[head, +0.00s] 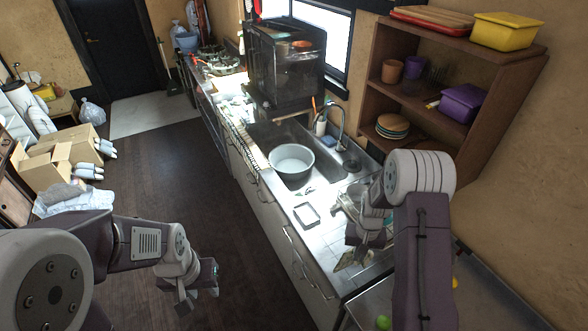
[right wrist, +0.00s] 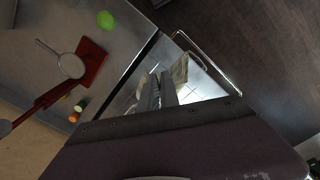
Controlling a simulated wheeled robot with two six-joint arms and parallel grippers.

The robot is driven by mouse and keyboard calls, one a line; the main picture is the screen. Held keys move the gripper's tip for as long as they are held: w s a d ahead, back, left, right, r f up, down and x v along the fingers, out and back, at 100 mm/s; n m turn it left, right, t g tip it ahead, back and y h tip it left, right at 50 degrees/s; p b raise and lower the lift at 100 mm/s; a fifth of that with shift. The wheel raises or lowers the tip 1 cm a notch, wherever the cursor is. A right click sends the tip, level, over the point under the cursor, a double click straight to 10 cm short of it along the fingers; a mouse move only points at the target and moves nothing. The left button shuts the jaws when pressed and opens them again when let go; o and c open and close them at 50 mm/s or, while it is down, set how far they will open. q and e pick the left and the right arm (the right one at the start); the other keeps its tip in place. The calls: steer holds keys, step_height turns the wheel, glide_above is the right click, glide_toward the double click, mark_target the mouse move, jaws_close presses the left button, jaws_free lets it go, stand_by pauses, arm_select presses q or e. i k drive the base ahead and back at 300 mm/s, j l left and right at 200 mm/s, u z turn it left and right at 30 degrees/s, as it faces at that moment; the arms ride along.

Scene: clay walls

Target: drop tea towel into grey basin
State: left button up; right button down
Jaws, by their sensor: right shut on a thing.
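The grey basin (head: 291,163) is a round, open tub standing in the sink. Its inside looks empty. The tea towel (head: 354,259) is a pale, patterned cloth at the near end of the counter. In the right wrist view the towel (right wrist: 180,70) shows on both sides of the fingers. My right gripper (head: 360,240) is shut on the towel, nearer than the basin and to its right; in the right wrist view its fingers (right wrist: 158,92) are close together. My left gripper (head: 207,282) hangs over the floor, away from the counter; its finger gap is unclear.
A tap (head: 340,122) rises behind the basin. A wooden shelf (head: 440,75) stands at the right. A red-handled sieve (right wrist: 70,65) lies on a metal surface beside the counter.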

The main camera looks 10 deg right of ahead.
mark_target(292, 162)
steer(key=i+j, duration=0.3)
steer(key=i, duration=0.25)
steer(key=i+j, duration=0.3)
steer(key=i, duration=0.25)
steer(key=i+j+z, duration=0.1)
steer(key=i+j, duration=0.2)
steer(key=i, duration=0.3)
steer(key=i+j, duration=0.35)
steer(key=i, duration=0.2)
steer(key=i+j, duration=0.35)
steer(key=i, duration=0.2)
steer(key=l+z, duration=0.05)
